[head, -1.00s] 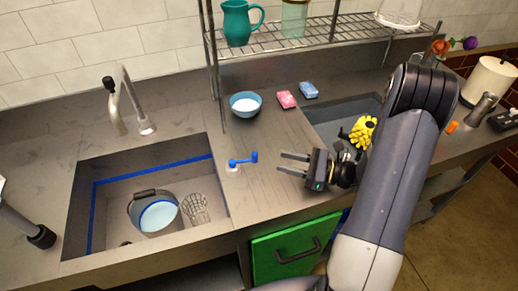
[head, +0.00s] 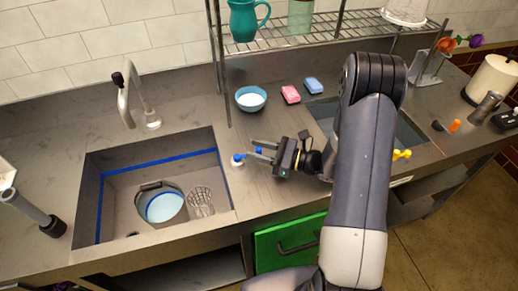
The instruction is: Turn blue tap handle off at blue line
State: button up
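The blue tap handle (head: 238,157) sits on a small white base on the counter, just right of the sink. Its lever end points right, toward my gripper. My gripper (head: 253,149) is open, with its two fingers pointing left and the blue lever end showing between them. I cannot tell whether either finger touches it. The blue line (head: 160,162) runs along the inside walls of the sink (head: 112,150). The grey tap (head: 135,97) arches at the sink's back edge. No stream is visible from it.
A bucket (head: 146,200) with pale blue contents and a clear ribbed glass (head: 201,201) stand in the sink. Behind the handle are a blue bowl (head: 251,98), a pink sponge (head: 291,94) and a blue sponge (head: 313,85). A rack post (head: 220,75) rises behind the handle.

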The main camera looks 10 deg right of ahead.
jog(key=shift+c, duration=0.6)
grip_shut()
jog(key=shift+w+f+n+g+y+b, duration=0.15)
jog(key=shift+w+n+g+y+b, duration=0.3)
jog(key=shift+g+b, duration=0.3)
jog(key=shift+n+g, duration=0.45)
jog(key=shift+r, duration=0.2)
jog(key=shift+o, duration=0.6)
grip_release()
